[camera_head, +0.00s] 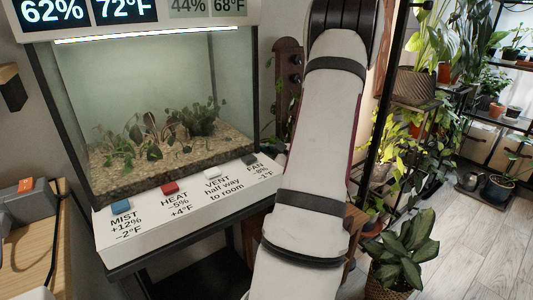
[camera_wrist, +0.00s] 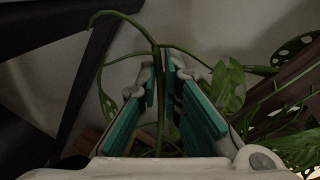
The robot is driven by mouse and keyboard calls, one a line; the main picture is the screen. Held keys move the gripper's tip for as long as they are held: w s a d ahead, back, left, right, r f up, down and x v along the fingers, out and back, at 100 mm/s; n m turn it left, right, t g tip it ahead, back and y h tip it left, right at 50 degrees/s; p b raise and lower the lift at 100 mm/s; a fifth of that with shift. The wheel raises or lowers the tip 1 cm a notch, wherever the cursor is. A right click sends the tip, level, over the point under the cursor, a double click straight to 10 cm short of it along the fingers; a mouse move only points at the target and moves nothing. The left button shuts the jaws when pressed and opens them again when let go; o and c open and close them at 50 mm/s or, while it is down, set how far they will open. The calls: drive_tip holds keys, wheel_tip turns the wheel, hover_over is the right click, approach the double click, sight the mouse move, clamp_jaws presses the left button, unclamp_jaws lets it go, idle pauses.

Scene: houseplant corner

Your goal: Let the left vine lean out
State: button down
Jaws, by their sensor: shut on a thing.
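My gripper (camera_wrist: 167,92) shows in the wrist view, its teal-padded fingers close together around a green vine stem (camera_wrist: 160,120). The stem rises between the fingers and forks above them. One shoot (camera_wrist: 125,18) arches to the left, and another branch (camera_wrist: 205,58) runs right towards leaves. A brown post (camera_wrist: 290,87) stands at the right with leaves beside it. In the head view, a brown post with dark knobs (camera_head: 288,75) stands behind my arm, with some foliage at its foot. My arm hides the gripper and the held stem there.
A glass terrarium (camera_head: 150,110) stands left on a white panel (camera_head: 140,240) with labelled buttons. Dark bars (camera_wrist: 85,85) run close to my gripper's left. Plant shelves (camera_head: 430,105) and a basket plant (camera_head: 402,250) stand right. Wooden floor (camera_head: 480,250) is open at lower right.

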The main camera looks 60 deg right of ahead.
drive_tip(key=shift+w+a+f, duration=0.1)
drive_tip(key=shift+a+f, duration=0.1)
drive_tip(key=shift+f, duration=0.05)
drive_tip(key=c, duration=1.8)
unclamp_jaws()
drive_tip(key=shift+o, duration=0.2)
drive_tip(key=v, duration=1.2)
drive_tip(key=shift+r, duration=0.25)
